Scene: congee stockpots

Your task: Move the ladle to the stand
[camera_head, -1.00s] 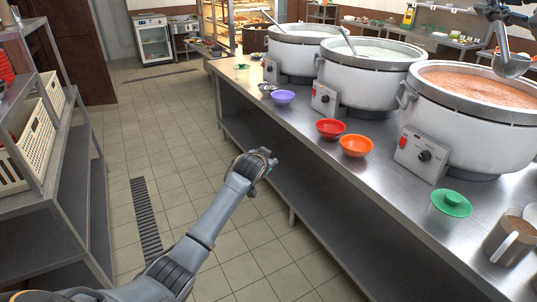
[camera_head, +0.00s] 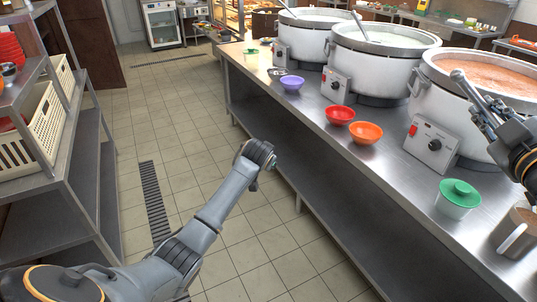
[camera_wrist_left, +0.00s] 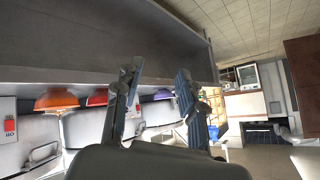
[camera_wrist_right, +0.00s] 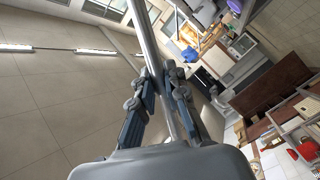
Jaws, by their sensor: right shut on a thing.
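The ladle's steel handle (camera_wrist_right: 146,35) runs between the fingers of my right gripper (camera_wrist_right: 160,85) in the right wrist view, and the gripper is shut on it. In the head view my right gripper (camera_head: 488,112) is at the right edge, in front of the rightmost pot, with a grey rod, apparently the ladle handle (camera_head: 464,84), slanting up-left from it. The ladle's bowl is not visible. My left gripper (camera_head: 262,156) hangs over the aisle; the left wrist view shows its fingers (camera_wrist_left: 158,95) apart and empty. I cannot make out a stand for certain.
The rightmost pot (camera_head: 440,117) holds orange-brown congee; two more pots (camera_head: 365,62) stand left. On the steel counter (camera_head: 398,178) are red (camera_head: 340,116), orange (camera_head: 366,133) and purple bowls (camera_head: 292,84), a green-lidded tub (camera_head: 458,197) and a handled steel vessel (camera_head: 516,234). The floor aisle is clear.

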